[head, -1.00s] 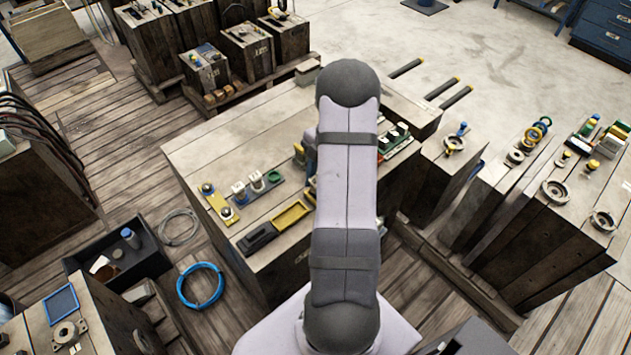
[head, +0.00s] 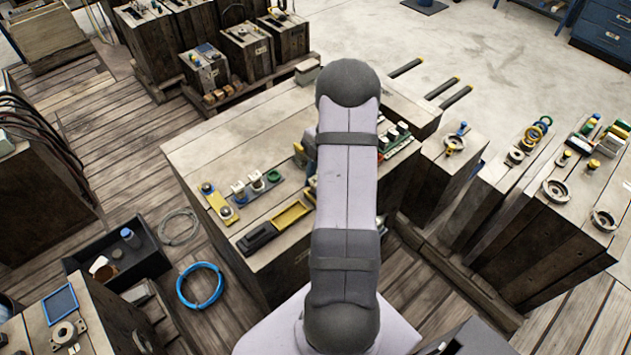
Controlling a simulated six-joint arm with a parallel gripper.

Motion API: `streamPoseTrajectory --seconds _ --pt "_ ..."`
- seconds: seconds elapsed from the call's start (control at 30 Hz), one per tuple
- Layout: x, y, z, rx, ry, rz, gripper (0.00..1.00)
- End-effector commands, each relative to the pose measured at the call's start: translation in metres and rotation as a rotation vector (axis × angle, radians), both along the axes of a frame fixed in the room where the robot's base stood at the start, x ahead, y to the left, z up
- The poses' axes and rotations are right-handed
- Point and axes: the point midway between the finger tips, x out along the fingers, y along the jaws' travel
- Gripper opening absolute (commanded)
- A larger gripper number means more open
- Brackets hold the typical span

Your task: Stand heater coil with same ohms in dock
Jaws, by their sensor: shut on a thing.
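My arm crosses the middle of the head view and hides my gripper and whatever is at its jaws. I cannot make out a heater coil or any ohm marking. On the wooden table (head: 215,150) left of my arm, a dark strip (head: 243,201) carries white pieces and a green ring. A yellow plate (head: 218,207) with round posts lies left of it. A yellow open tray (head: 290,216) and a black tray (head: 258,238) lie near the front edge. Right of my arm, a row of green and white blocks (head: 398,135) is partly hidden. I cannot tell which is the dock.
Wooden blocks with round metal fittings (head: 556,191) stand at the right. A black bin (head: 117,255) and a blue hose coil (head: 200,286) lie on the floor at the left. The table's back left is bare.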

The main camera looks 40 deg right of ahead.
Motion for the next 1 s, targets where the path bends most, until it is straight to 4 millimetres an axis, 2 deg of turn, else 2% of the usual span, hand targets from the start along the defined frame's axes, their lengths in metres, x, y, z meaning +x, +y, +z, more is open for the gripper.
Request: streamPoseTrajectory --seconds 1.0 --pt "0.000 0.000 -0.010 0.000 0.000 0.000 0.01"
